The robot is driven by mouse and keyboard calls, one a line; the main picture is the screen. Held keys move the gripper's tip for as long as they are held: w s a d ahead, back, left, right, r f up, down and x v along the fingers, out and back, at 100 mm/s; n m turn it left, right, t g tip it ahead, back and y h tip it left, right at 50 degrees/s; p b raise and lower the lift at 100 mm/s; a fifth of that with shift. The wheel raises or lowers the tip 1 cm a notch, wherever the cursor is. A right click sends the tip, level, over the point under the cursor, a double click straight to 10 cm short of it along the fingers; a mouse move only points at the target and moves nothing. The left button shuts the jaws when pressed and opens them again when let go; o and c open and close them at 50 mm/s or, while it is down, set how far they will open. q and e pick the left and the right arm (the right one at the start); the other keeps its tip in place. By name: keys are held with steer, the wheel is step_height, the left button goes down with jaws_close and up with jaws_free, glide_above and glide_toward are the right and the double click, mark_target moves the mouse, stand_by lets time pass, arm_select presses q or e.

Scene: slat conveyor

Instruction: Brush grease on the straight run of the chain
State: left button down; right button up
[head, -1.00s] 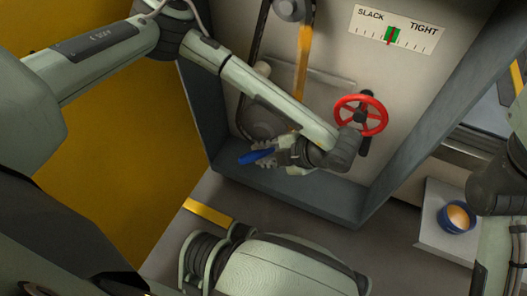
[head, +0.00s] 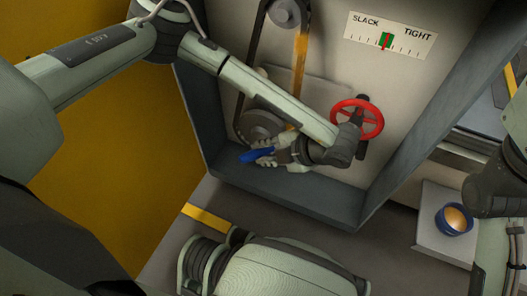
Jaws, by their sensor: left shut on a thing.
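The chain (head: 254,65) is a dark loop running between an upper sprocket (head: 286,12) and a lower sprocket (head: 262,124) inside the grey housing. Its right straight run carries orange-yellow grease (head: 300,55); my left forearm crosses in front of its lower part. My left gripper (head: 268,152) is shut on a blue-handled brush (head: 257,155) just below the lower sprocket. The brush's bristles cannot be made out. A blue pot (head: 454,220) with tan grease stands on a light shelf (head: 432,238) at the right. My right gripper is out of view.
A red handwheel (head: 370,118) stands out from the panel, close to my left wrist. A SLACK–TIGHT gauge (head: 390,38) sits above it, its red needle over the green band. The housing's dark side walls and bottom edge (head: 290,195) frame the space.

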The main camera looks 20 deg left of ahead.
arm_select(q)
steer(key=shift+r+p, duration=8.35)
steer(key=shift+r, duration=5.35)
step_height(320, 180, down, 18)
steer(key=b, duration=1.7)
steer(key=shift+r, duration=0.15)
